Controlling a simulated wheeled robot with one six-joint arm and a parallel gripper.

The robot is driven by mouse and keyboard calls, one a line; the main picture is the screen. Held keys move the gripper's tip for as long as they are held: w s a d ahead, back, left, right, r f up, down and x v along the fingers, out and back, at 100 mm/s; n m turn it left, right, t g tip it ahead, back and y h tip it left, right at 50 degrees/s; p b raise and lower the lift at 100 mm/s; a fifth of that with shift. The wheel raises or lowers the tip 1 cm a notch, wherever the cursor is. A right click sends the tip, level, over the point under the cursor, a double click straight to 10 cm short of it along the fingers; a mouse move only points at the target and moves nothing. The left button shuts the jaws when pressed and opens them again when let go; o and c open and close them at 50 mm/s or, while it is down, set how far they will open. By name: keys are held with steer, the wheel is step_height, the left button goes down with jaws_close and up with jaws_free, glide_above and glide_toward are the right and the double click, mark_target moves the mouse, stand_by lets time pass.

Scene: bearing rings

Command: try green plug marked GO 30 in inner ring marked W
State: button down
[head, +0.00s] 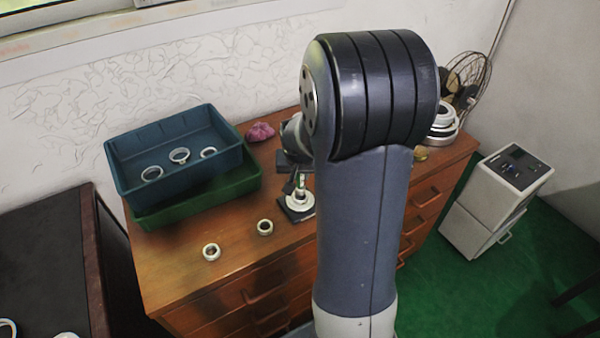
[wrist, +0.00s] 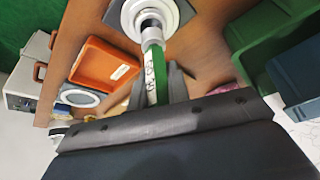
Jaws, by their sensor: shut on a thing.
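A green plug (wrist: 156,72) with a white marked strip is in my gripper (wrist: 160,80); the marking is too small to read surely. In the wrist view its pale far end meets the middle of a pale ring (wrist: 181,14) on a dark square plate (wrist: 113,14). I cannot tell how deep the tip is. In the head view the plug (head: 300,182) stands about upright over the ring (head: 300,203), with my gripper (head: 298,177) above, partly hidden by my arm. No letter W is readable on the ring.
Two small rings (head: 211,252) (head: 265,227) lie on the wooden cabinet top. A blue crate (head: 125,170) holding several rings sits in a green crate (head: 200,199) at the left. An orange tray (wrist: 103,72) and a pink cloth (head: 260,132) are also on the top.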

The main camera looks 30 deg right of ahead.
steer(key=shift+f, duration=0.1)
steer(key=shift+f+b, duration=1.25)
steer(key=shift+b, duration=0.05)
steer(key=shift+r, duration=0.1)
steer(key=shift+r, duration=0.15)
steer(key=shift+r+p, duration=2.35)
steer(key=shift+r, duration=0.7)
